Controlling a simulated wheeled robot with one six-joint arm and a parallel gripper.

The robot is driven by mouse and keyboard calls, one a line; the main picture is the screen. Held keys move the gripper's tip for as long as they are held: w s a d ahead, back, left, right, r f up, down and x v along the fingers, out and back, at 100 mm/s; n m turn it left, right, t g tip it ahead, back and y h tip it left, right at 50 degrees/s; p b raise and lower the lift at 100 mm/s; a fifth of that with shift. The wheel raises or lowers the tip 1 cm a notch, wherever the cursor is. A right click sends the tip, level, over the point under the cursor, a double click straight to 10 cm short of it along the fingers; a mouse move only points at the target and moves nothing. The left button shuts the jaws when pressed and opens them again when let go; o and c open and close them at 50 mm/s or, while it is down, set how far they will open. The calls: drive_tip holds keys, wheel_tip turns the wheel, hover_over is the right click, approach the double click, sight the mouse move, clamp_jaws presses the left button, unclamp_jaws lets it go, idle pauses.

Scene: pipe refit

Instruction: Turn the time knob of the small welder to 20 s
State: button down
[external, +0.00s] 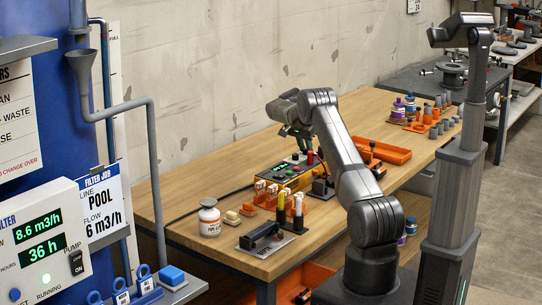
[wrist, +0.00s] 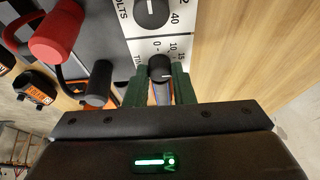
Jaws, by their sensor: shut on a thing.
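The volts knob (wrist: 151,12) sits farther up the panel. In the external view my gripper (external: 304,149) is over the welder.
A red plug (wrist: 58,30) and a black plug (wrist: 99,84) with cables stand close left of the knob. The bench (wrist: 225,45) is clear to the right. A white bottle (external: 209,220) and an orange tray (external: 388,152) stand elsewhere on the bench.

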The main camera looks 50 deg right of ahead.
drive_tip(key=m+p, duration=0.1)
drive_tip(key=m, duration=0.1)
drive_tip(key=m+g+p, duration=0.1)
drive_tip(key=m, duration=0.1)
drive_tip(key=shift+w+r+g, duration=0.1)
drive_tip(key=shift+r+g, duration=0.05)
drive_tip(key=shift+g, duration=0.15)
drive_tip(key=shift+m+y+p, duration=0.4)
drive_tip(key=shift+m+p, duration=0.4)
drive_tip(key=shift+g, duration=0.3)
drive_tip(key=c, duration=1.2)
unclamp_jaws()
drive_tip(key=shift+c, duration=0.2)
drive_tip(key=shift+w, duration=0.1)
drive_tip(key=p+v, duration=0.3)
drive_tip(key=v, duration=1)
drive_tip(key=shift+a+r+p, duration=0.2)
drive_tip(key=shift+p, duration=0.2)
